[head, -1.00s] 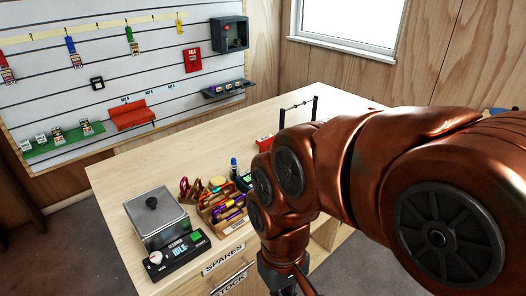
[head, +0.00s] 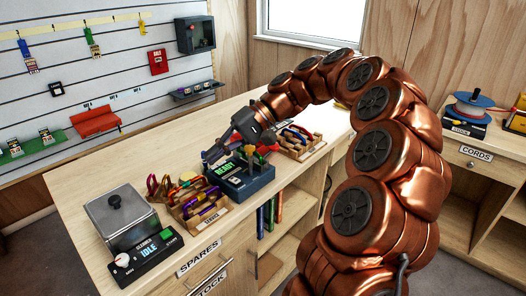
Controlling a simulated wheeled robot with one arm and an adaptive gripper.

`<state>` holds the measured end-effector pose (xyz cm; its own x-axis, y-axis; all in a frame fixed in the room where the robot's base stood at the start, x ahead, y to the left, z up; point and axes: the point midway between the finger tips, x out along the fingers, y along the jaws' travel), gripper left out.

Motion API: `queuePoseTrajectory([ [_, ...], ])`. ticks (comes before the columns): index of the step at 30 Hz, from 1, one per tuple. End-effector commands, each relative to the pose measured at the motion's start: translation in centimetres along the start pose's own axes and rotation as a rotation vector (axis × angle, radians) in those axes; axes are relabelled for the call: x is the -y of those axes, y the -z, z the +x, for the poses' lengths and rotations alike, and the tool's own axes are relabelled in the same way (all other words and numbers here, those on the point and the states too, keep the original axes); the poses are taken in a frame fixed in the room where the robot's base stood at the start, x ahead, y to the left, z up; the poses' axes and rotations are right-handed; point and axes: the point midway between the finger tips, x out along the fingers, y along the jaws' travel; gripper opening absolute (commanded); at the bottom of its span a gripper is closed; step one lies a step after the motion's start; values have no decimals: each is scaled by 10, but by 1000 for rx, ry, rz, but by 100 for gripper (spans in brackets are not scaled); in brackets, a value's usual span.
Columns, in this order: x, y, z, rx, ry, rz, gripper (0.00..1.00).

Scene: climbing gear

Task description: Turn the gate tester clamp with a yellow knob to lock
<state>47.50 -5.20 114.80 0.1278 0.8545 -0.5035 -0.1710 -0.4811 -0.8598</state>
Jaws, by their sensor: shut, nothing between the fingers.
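The gate tester (head: 243,182) is a dark blue box with a lit green display reading READY, standing on the wooden bench right of the middle. My gripper (head: 211,156) comes in from behind it, above the tester's back left. Its fingers are shut with nothing between them and point down to the left. Small coloured parts stand on top of the tester under and beside my gripper. I cannot tell for sure whether this is the clamp's yellow knob, nor how the clamp is turned.
A wooden tray of carabiners (head: 200,208) stands close left of the tester. Another tray (head: 305,146) stands close right. A metal-lidded cleaner reading IDLE (head: 147,255) is at the front left.

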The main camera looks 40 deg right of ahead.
Motion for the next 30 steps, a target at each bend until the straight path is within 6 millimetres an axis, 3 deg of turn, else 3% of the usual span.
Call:
queuePoseTrajectory([
  [3, -32, 33, -40, -86, 105, 28, 0],
  [7, -71, 60, -90, -195, 202, 51, 0],
  [12, -132, 76, -154, -342, 291, 76, 0],
  [16, -171, 75, -189, -428, 327, 91, 0],
  [22, -202, 71, -214, -497, 346, 101, 0],
  [30, -200, 75, -210, -503, 347, 97, 0],
])
